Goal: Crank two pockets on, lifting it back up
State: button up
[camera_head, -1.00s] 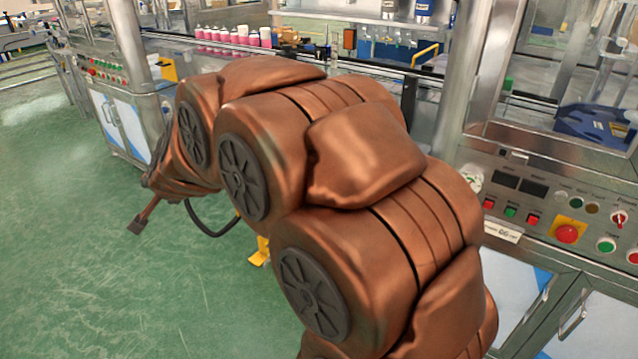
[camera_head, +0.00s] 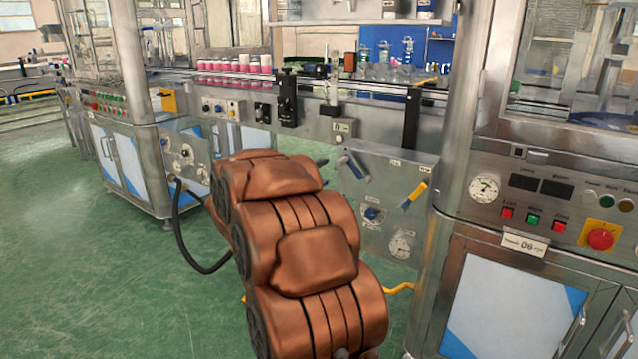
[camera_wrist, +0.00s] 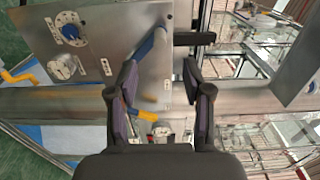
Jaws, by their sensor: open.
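A steel panel (camera_head: 385,222) carries a lever with a blue-grey grip (camera_head: 352,166) at upper left and a yellow-handled lever (camera_head: 413,196) at upper right. Which one is the crank, I cannot tell. In the wrist view, turned sideways, the blue grip (camera_wrist: 150,45) lies beyond my upper left fingertip and the yellow handle (camera_wrist: 145,115) shows low between the fingers. My gripper (camera_wrist: 160,75) is open and empty, facing the panel. The head view mostly hides it behind my arm. The pockets cannot be made out.
A blue knob (camera_head: 372,214) and a round gauge (camera_head: 400,245) sit on the panel below the levers. Pink-and-white cans (camera_head: 235,65) stand on the conveyor behind. A control cabinet (camera_head: 540,205) stands at right. Green floor is clear at left.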

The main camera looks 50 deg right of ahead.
aim_at(337, 163)
jog(key=shift+w+d+p, duration=0.15)
jog(key=shift+d+p, duration=0.5)
jog(key=shift+d, duration=3.8)
grip_shut()
